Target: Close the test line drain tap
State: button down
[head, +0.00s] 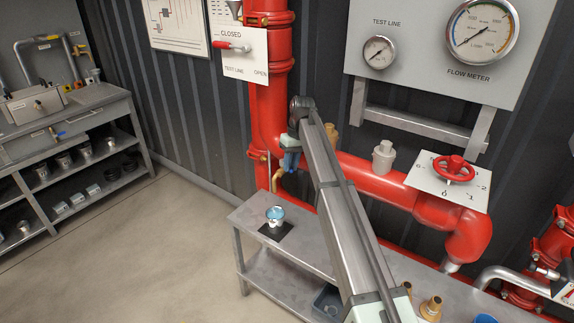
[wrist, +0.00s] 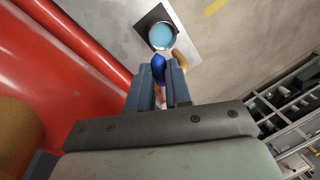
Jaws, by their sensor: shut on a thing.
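The test line drain tap has a blue handle (wrist: 158,62) that shows between my fingertips in the wrist view. Its brass spout (wrist: 180,60) curves down beside my right finger; the brass also shows in the head view (head: 277,181), below the red pipe. My gripper (wrist: 159,82) is shut on the blue handle; in the head view my gripper (head: 290,160) is at the tap, in front of the red pipe. My fingers hide most of the handle and the tap body, so I cannot tell the handle's exact angle.
A light-blue round vessel (head: 275,213) stands on a black square on the metal bench (head: 252,222), below the tap. The red pipe (head: 370,180) runs close beside my gripper. A lever sign (head: 240,57) and a red handwheel (head: 454,169) are further off. Open floor lies left.

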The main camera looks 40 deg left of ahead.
jog(key=shift+w+d+n+h, duration=0.15)
jog(key=shift+w+n, duration=0.25)
jog(key=shift+n, duration=0.45)
jog(key=shift+w+a+n+h, duration=0.1)
jog(key=shift+w+n+h, duration=0.2)
jog(key=shift+n, duration=0.5)
jog(key=shift+w+d+n+h, duration=0.1)
jog(key=shift+w+n, duration=0.35)
jog(key=shift+n, duration=0.4)
jog(key=c, duration=1.1)
grip_release()
jog(key=shift+o, duration=0.2)
jog(key=shift+r, duration=0.1)
notch_tip(320, 180, up, 13)
jog(key=w, duration=0.2)
jog(key=shift+w+r, duration=0.2)
jog(key=shift+w, duration=0.2)
